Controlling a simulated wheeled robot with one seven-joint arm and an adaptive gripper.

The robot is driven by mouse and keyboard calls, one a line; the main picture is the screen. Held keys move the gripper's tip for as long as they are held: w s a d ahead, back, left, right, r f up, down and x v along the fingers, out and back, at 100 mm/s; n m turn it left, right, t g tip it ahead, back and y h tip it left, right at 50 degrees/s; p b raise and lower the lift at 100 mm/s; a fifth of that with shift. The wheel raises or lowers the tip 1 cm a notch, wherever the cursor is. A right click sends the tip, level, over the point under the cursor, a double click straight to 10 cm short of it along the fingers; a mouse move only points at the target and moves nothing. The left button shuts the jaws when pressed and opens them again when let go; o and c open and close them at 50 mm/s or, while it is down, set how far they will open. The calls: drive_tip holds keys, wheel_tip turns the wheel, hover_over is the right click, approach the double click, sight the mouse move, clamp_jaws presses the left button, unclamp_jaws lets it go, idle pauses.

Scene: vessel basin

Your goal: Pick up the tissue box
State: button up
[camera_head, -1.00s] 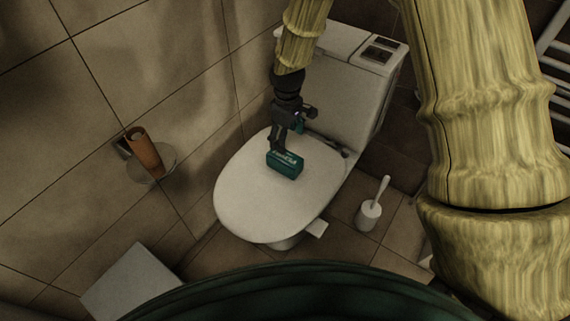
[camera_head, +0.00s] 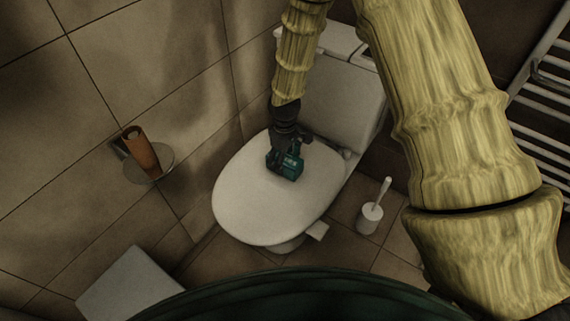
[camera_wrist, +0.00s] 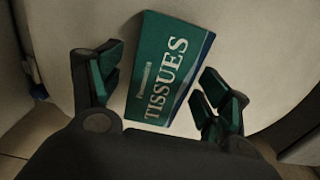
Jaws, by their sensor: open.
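The tissue box (camera_head: 291,165) is a small green box on the closed white toilet lid (camera_head: 245,195). In the wrist view the box (camera_wrist: 168,68) lies slightly tilted, with its "TISSUES" label facing the camera. My gripper (camera_head: 283,160) is over the box, coming down from the toilet's tank side, and covers part of it in the head view. In the wrist view my gripper (camera_wrist: 160,92) is open, with one green-padded finger on each side of the box's near part. Gaps show between both fingers and the box.
The toilet tank (camera_head: 345,95) stands behind the lid. A toilet brush in its holder (camera_head: 369,218) is on the floor to the right. A towel rail (camera_head: 550,100) is at far right.

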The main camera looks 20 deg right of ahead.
drive_tip(key=c, duration=1.1)
drive_tip(key=shift+r, duration=0.1)
drive_tip(key=shift+c, duration=0.2)
